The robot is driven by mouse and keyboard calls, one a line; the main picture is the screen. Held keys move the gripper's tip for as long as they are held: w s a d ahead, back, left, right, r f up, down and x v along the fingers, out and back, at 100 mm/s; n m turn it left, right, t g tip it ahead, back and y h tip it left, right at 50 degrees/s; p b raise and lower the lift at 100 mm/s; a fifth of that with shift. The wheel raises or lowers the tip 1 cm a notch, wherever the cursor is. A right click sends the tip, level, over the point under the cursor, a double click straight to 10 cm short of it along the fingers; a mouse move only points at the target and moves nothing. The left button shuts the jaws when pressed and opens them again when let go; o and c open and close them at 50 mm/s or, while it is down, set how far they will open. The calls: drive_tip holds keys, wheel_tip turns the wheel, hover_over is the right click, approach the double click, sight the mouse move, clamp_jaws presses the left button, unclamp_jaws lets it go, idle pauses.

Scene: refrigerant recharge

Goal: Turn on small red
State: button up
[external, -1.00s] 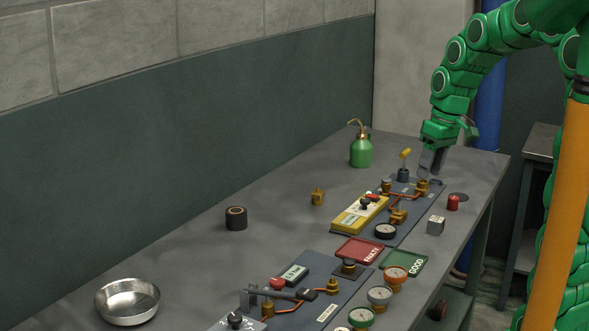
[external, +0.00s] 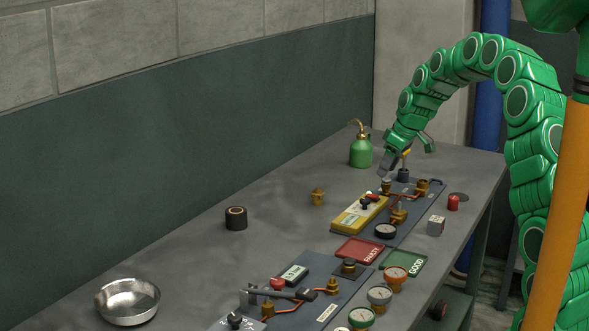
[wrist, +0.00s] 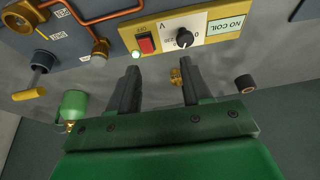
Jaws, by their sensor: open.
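A small red rocker switch (wrist: 146,43) sits on a yellow box (wrist: 123,32) in the wrist view, beside a black dial (wrist: 184,38) and a pale green lamp (wrist: 135,54). In the external view the red switch (external: 372,196) is at the far end of the yellow box (external: 350,219). My gripper (external: 386,168) is above the bench, just beyond the switch end of the box. In the wrist view my gripper (wrist: 160,66) is open and empty, its fingers apart. The switch lies past the fingertips and I see no contact. I cannot tell the switch's position.
A yellow-handled valve (wrist: 37,74) and copper pipes (wrist: 95,16) stand close to the box. A green oil can (external: 361,152) stands behind. A brass fitting (external: 318,196) and a black tape roll (external: 236,218) lie left, with clear bench around them.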

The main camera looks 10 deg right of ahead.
sight(374, 196)
drive_tip(key=shift+w+a+f, duration=0.25)
drive_tip(key=shift+w+f, duration=0.55)
drive_tip(key=shift+f, duration=0.7)
drive_tip(key=shift+w+a+f, duration=0.2)
drive_tip(key=shift+w+f, duration=0.6)
drive_tip(key=shift+f, duration=0.7)
drive_tip(key=shift+w+a+f, duration=0.25)
drive_tip(key=shift+w+f, duration=0.55)
drive_tip(key=shift+f, duration=0.7)
drive_tip(key=shift+c, duration=0.2)
